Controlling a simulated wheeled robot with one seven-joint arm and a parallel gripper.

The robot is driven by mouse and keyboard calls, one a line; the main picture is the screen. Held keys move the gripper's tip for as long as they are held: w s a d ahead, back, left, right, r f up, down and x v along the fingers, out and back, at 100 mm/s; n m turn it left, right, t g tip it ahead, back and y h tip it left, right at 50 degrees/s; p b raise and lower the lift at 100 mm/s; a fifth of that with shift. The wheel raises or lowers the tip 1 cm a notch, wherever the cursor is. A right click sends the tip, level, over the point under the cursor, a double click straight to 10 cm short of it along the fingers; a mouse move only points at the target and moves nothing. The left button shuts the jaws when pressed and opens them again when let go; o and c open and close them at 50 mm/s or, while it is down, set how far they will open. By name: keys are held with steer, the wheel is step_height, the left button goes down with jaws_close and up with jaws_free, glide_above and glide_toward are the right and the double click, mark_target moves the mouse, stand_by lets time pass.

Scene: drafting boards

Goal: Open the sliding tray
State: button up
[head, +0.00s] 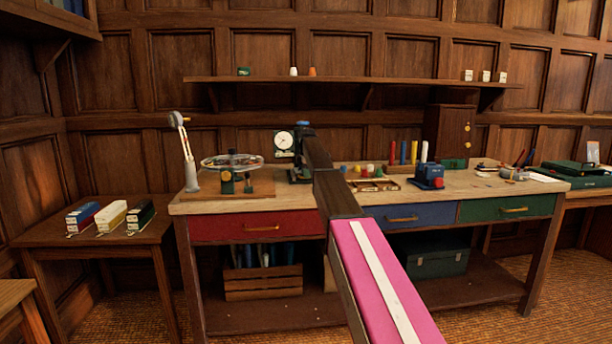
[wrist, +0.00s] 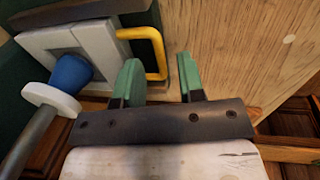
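In the wrist view, a yellow handle (wrist: 158,48) is fixed to a pale grey panel (wrist: 100,40) in a dark green housing. This looks like the sliding tray's front; how far it is out I cannot tell. My gripper (wrist: 160,75) has two green fingers spread apart with nothing held. The handle's upright bar shows between the fingertips in the picture; whether it lies between them in depth is unclear. In the head view, my arm reaches over the bench beside a dark device with a white dial (head: 284,140). The gripper and handle cannot be made out there.
A blue knob (wrist: 70,72) with a white disc and grey rod sits left of my fingers. The wooden bench (head: 440,192) has red (head: 258,226), blue (head: 398,216) and green (head: 507,207) drawers, all looking shut. A glass-topped round stand (head: 232,161) is to the left.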

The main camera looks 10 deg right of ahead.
steer(key=shift+w+f, duration=0.1)
steer(key=shift+f, duration=0.4)
jaws_close()
steer(key=s, duration=1.6)
jaws_free()
